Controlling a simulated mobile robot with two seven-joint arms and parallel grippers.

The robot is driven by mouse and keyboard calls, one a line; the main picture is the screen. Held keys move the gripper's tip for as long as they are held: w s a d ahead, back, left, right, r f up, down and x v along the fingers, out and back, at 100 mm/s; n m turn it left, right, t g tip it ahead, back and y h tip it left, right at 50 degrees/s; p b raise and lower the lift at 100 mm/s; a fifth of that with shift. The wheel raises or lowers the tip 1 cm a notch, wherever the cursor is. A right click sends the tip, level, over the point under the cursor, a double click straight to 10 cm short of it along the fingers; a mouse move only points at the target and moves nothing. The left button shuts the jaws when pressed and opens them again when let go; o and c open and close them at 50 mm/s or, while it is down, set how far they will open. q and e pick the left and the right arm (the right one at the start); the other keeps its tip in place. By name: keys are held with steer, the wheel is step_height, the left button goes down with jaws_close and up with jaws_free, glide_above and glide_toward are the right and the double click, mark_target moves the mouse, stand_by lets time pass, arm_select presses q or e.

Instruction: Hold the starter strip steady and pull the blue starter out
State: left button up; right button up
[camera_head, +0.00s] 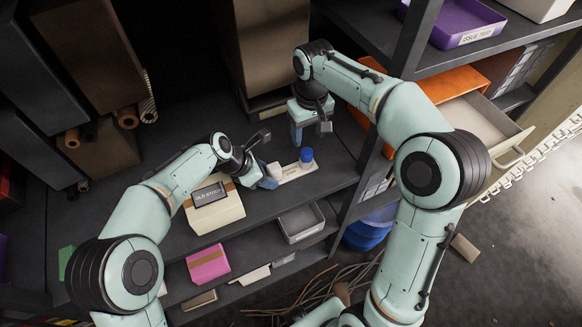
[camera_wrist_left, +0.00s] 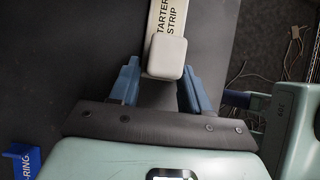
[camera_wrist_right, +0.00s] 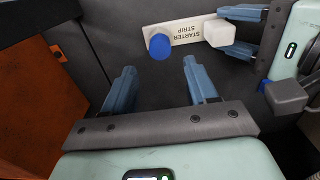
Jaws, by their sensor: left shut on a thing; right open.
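The starter strip (camera_head: 294,173) is a pale lettered bar lying on the dark shelf. A white block (camera_wrist_left: 167,57) stands at one end of it, and the round blue starter (camera_head: 306,155) stands at the other end. The blue starter (camera_wrist_right: 160,46) and the strip (camera_wrist_right: 189,34) also show in the right wrist view. My left gripper (camera_head: 266,178) is shut on the white block, its blue fingers on either side. My right gripper (camera_head: 299,130) is open and empty, beyond the blue starter and apart from it; its fingers (camera_wrist_right: 160,85) point toward the strip.
A cream box (camera_head: 216,210) with a dark label stands left of the strip. A grey tray (camera_head: 301,223) and a pink box (camera_head: 208,265) sit lower down. An orange unit (camera_head: 452,82) and an open drawer (camera_head: 500,150) are at the right. The shelf around the strip is mostly clear.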

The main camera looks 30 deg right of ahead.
mark_target(307, 152)
steer(key=shift+f, duration=3.4)
steer(key=shift+c, duration=0.3)
jaws_close()
steer(key=shift+r, duration=0.75)
steer(key=shift+r, duration=2.25)
arm_select(q)
steer(key=o, duration=1.3)
steer(key=shift+c, duration=0.2)
